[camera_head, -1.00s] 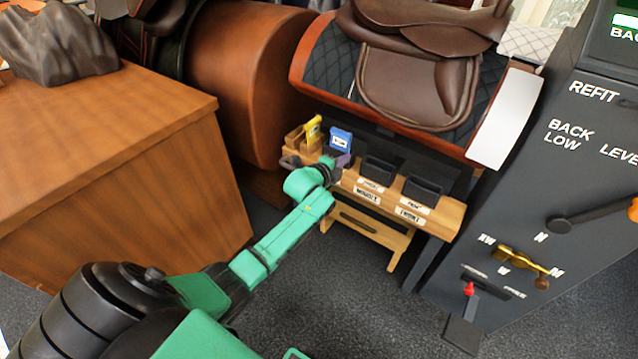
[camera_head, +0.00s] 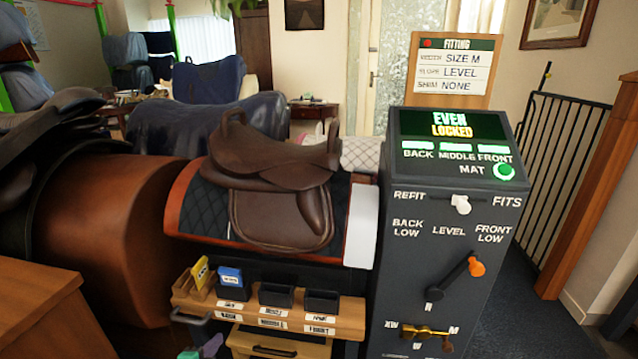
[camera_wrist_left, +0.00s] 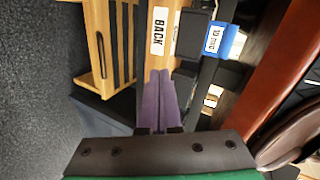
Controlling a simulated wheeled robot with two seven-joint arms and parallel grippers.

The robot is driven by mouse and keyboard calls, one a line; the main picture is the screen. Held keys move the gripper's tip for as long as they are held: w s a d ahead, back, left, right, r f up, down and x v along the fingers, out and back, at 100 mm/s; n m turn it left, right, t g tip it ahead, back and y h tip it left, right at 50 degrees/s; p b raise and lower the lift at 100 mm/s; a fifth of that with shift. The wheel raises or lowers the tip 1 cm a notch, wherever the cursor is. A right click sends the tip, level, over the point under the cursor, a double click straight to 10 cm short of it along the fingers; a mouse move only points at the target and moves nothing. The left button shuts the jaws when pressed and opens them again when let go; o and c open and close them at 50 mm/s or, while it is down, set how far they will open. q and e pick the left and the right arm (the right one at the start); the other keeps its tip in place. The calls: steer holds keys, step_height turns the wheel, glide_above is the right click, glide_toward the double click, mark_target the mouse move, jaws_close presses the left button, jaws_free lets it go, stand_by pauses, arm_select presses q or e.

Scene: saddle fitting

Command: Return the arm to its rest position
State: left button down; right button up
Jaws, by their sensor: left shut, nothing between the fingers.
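My left gripper (camera_head: 206,349) shows only as a small bit of green and purple at the bottom edge of the head view, in front of the wooden bench. In the left wrist view its purple fingers (camera_wrist_left: 160,100) lie together, shut and empty, near the bench's BACK label (camera_wrist_left: 158,31). Most of my left arm is out of the head view. My right gripper is not in view.
The wooden bench (camera_head: 352,319) holds dark bins, a blue block (camera_head: 230,277) and a yellow block (camera_head: 199,272). A brown saddle (camera_head: 280,210) sits above it. A dark control panel (camera_head: 375,325) stands to the right, reading EVEN LOCKED. A wooden cabinet (camera_head: 40,310) stands at left.

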arm_select(q)
steer(key=s+f+n+g+p, duration=0.3)
steer(key=s+f+n+p, duration=0.15)
steer(key=s+f, duration=0.4)
steer(key=s+f+n+g+p, duration=0.4)
steer(key=s+f+p, duration=0.15)
steer(key=s, duration=0.55)
steer(key=s+d+f+n+g+p, duration=0.1)
steer(key=s+d+n+g+p, duration=0.1)
steer(key=s, duration=0.8)
steer(key=s+d+f+n+g+p, duration=0.2)
steer(key=s+n+p, duration=0.1)
steer(key=s, duration=0.7)
steer(key=shift+s+g, duration=0.4)
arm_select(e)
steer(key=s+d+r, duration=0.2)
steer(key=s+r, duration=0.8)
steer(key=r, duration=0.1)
arm_select(q)
steer(key=shift+d, duration=0.1)
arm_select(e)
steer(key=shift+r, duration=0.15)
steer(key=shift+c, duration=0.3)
